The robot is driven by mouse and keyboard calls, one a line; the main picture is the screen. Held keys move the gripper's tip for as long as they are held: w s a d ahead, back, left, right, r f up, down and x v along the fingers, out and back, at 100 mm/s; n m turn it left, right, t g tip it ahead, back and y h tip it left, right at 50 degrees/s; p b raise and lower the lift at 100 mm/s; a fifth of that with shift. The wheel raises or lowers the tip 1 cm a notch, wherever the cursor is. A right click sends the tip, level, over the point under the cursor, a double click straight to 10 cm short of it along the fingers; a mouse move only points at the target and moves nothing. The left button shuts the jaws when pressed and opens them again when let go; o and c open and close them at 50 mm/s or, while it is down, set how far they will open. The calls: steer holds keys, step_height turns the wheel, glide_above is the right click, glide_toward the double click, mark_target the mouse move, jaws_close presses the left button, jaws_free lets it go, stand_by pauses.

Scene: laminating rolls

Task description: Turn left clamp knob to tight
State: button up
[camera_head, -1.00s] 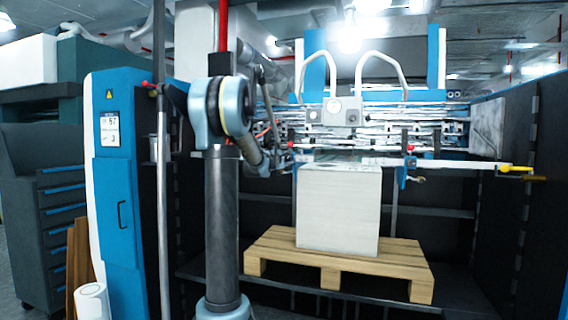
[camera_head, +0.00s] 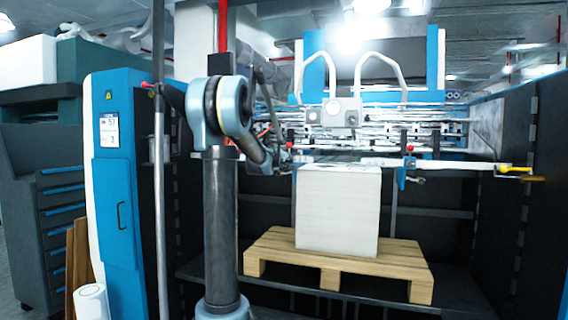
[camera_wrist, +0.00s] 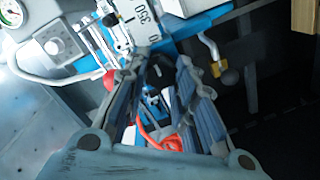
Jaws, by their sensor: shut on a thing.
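In the wrist view, the black clamp knob (camera_wrist: 160,73) sits between my two fingers. My gripper (camera_wrist: 158,82) is shut on it, and the fingers hide its sides. The blue clamp body (camera_wrist: 195,32) lies just beyond, with a white scale strip (camera_wrist: 138,14) beside it. A red ball (camera_wrist: 109,80) shows left of the fingers. In the head view, my gripper (camera_head: 281,159) is at the left end of the white bar; the left clamp and its knob are mostly hidden behind it and too small to make out.
A second blue clamp (camera_head: 401,177) sits farther right on the bar. A white stack (camera_head: 338,210) stands on a wooden pallet (camera_head: 280,257) below. In the wrist view, a brass lever with a dark ball end (camera_wrist: 230,76) hangs right of my fingers. A round gauge (camera_wrist: 12,14) is at upper left.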

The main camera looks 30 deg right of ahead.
steer(key=shift+m, duration=0.6)
steer(key=o, duration=1.1)
steer(key=shift+v, duration=5.95)
steer(key=shift+f, duration=0.1)
